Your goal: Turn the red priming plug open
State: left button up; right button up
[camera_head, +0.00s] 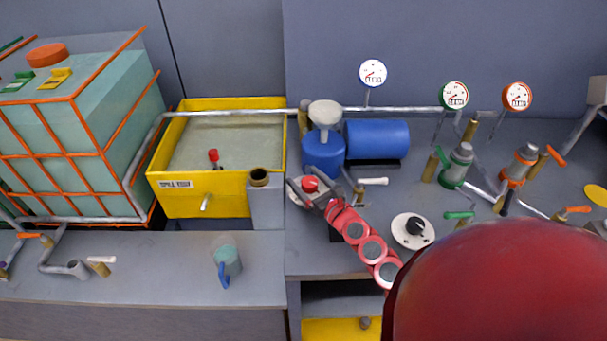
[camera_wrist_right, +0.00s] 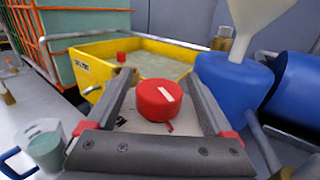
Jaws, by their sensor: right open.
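My right gripper (camera_head: 309,190) reaches in from the lower right and is open, with one finger on each side of the plug. In the wrist view the fingers (camera_wrist_right: 160,98) flank the plug, with gaps visible at both sides. My left gripper is not in view.
A yellow basin (camera_head: 160,187) with a small red-topped part (camera_head: 213,156) stands to the left. A blue motor (camera_head: 377,139) and a white-handled valve (camera_head: 372,182) are to the right of the plug. A jug (camera_head: 227,262) stands on the left bench.

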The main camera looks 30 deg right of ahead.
jog(key=shift+w+a, duration=0.1)
jog(key=shift+w, duration=0.4)
